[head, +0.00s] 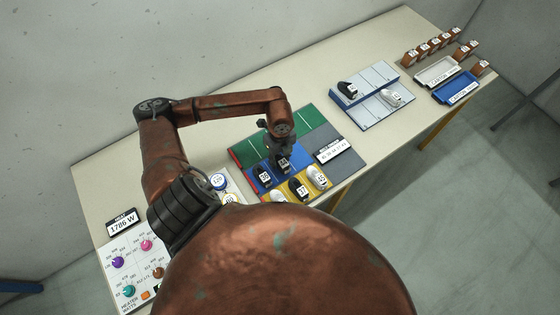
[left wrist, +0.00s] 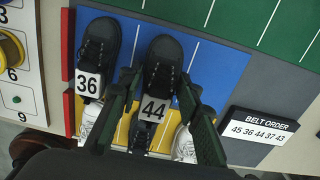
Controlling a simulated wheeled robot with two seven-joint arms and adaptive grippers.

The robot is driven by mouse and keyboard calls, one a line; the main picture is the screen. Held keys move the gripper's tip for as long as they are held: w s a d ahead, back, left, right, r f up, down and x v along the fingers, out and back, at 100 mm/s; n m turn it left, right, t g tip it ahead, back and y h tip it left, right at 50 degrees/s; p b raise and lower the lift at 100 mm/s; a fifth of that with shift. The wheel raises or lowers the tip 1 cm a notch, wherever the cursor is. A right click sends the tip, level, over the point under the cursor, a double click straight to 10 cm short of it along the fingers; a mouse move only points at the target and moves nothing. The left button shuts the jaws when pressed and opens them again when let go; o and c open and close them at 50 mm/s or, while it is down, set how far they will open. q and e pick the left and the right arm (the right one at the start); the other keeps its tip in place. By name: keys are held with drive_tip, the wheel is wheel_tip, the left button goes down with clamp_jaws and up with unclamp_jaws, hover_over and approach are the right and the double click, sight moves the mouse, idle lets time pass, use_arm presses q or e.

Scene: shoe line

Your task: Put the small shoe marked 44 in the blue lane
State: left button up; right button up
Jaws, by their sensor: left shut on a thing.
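The dark shoe marked 44 (left wrist: 164,62) is between the fingers of my left gripper (left wrist: 157,85), which is shut on it. Its toe shows over the blue lane (left wrist: 217,70), and its tag end overlaps the yellow lane in the left wrist view. In the head view, my left gripper (head: 284,150) is above the blue lane (head: 304,155) with the 44 shoe (head: 284,163) under it. I cannot tell whether the shoe touches the mat. The dark shoe marked 36 (left wrist: 100,42) lies in the blue lane, to the left. My right gripper is out of view.
The yellow lane (head: 284,187) holds a dark shoe (head: 298,189) and white shoes (head: 317,177). The green lane (left wrist: 285,25) is clear. A belt order sign (left wrist: 262,128) reads 45 36 44 37 43. A blue-and-white rack (head: 366,105) with two shoes stands right. A heater panel (head: 135,262) stands left.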

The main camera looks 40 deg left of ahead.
sight(280, 158)
use_arm(q)
drive_tip(key=shift+f, duration=0.95)
drive_tip(key=o, duration=1.2)
drive_tip(key=shift+f, duration=0.15)
drive_tip(key=shift+c, duration=0.2)
wheel_tip(280, 158, up, 12)
drive_tip(key=shift+r, duration=0.2)
